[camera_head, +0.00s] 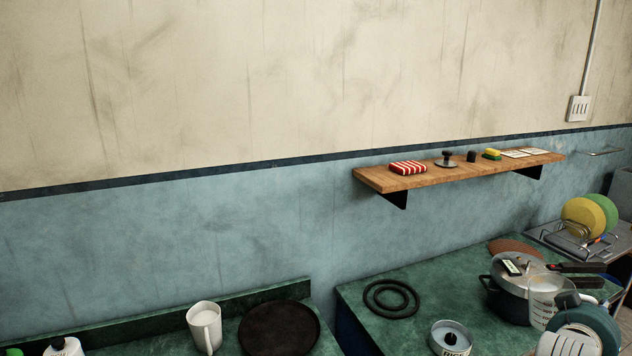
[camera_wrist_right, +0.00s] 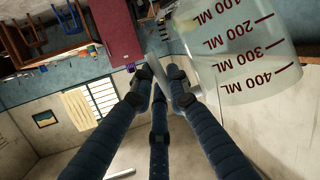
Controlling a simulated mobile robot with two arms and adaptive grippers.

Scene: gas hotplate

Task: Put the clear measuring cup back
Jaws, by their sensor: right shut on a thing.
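The clear measuring cup (camera_head: 543,290) is at the lower right of the head view, in front of the pressure cooker. In the right wrist view the cup (camera_wrist_right: 240,50) fills the top right, with dark red ML marks that read upside down. My right gripper (camera_head: 567,302) is at the cup's right side, partly hidden by its own teal and white wrist. In the right wrist view its dark blue fingers (camera_wrist_right: 162,85) close together at the cup's edge, where the handle seems to be; the exact contact is unclear. My left gripper is not in view.
A pressure cooker (camera_head: 512,278) stands on the green counter (camera_head: 420,310) with a black ring (camera_head: 391,298) and a round tin (camera_head: 450,338). A wooden shelf (camera_head: 455,172) holds small items. A dish rack with plates (camera_head: 583,218) is at right; a white jug (camera_head: 204,326) is at left.

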